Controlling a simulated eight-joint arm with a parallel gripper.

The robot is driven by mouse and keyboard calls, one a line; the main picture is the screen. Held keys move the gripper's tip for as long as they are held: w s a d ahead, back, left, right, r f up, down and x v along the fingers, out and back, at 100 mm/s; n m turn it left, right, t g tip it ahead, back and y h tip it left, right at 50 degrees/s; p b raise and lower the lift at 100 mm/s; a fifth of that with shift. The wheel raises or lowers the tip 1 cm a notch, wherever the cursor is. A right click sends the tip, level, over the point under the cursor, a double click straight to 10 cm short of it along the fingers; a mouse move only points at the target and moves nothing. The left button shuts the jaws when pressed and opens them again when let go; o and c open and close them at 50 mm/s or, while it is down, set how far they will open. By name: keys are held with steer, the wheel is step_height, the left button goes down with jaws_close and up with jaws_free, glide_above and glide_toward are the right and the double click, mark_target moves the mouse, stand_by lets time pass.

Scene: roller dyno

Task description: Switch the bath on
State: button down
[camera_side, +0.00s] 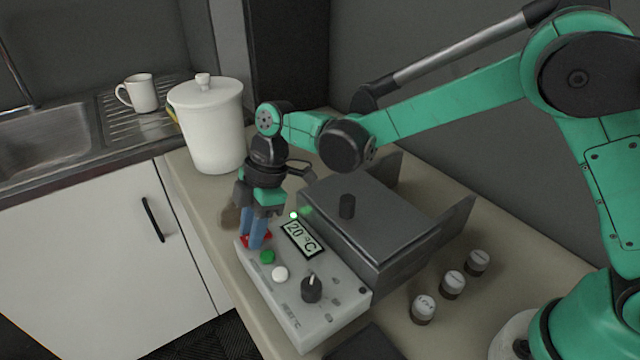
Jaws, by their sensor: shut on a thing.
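The bath (375,215) is a dark grey box with a lid and a black knob on top. Its light grey control panel (335,318) in front has a display (302,238) reading 20 °C, a green button (267,257), a white button (280,274) and a black dial (312,288). A small green light (293,215) glows beside the display. My gripper (256,242) points down at the panel's far left corner, its blue fingers shut on a red switch (247,239). The fingers hide most of the switch, so its position cannot be read.
A white lidded pot (210,130) stands behind my gripper, and a brown object (230,217) is partly hidden beside it. Several small capped jars, one in front (423,309), stand right of the bath. A white mug (140,92) is by the sink (45,140).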

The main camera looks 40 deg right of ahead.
steer(key=shift+y, duration=0.3)
steer(key=c, duration=0.9)
jaws_free()
steer(key=shift+d+r, duration=0.1)
steer(key=shift+v, duration=2.7)
